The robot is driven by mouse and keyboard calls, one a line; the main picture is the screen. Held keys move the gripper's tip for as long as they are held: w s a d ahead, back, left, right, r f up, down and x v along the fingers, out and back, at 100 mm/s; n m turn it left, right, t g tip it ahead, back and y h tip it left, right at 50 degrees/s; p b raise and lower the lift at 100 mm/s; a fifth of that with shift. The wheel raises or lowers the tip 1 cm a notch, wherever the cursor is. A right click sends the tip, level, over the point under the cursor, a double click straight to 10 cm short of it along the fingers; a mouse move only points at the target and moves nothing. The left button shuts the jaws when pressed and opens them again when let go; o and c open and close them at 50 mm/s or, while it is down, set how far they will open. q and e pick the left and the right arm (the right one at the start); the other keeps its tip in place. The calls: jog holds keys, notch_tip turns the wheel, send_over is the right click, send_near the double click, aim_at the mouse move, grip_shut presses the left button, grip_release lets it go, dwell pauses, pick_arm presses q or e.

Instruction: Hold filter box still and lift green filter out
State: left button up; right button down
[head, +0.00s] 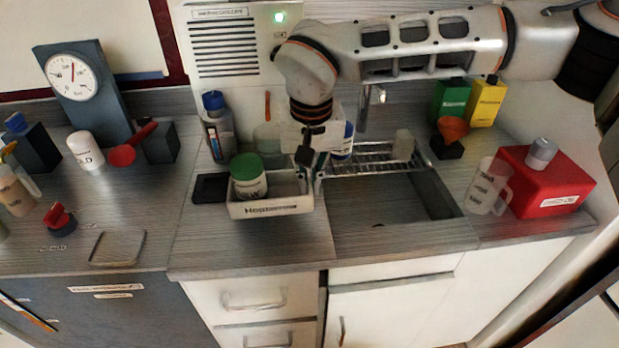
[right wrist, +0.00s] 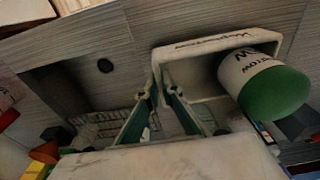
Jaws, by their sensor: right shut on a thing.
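The filter box is a cream open tray (head: 272,208) with a printed front label, near the front of the counter left of the sink. It also shows in the right wrist view (right wrist: 212,43). The green filter, a white cylinder with a green top (head: 248,177), stands in the left part of the box. In the right wrist view its green top (right wrist: 275,95) faces the camera. My right gripper (head: 312,177) comes down from above and is shut on the box's right wall; its fingers (right wrist: 157,92) straddle that wall. My left gripper is not in view.
The sink (head: 395,205) and a wire rack (head: 370,158) lie right of the box. A dark tray (head: 209,188) touches or nearly touches its left side. A blue-capped bottle (head: 217,130) stands behind. The counter strip in front is clear.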

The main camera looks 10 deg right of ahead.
jog(key=shift+f+b, duration=0.6)
jog(key=shift+f, duration=1.85)
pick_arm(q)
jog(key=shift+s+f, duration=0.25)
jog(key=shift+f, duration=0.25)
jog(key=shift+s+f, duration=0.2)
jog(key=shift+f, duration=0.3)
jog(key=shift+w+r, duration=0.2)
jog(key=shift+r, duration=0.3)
pick_arm(e)
jog(key=shift+f, duration=0.4)
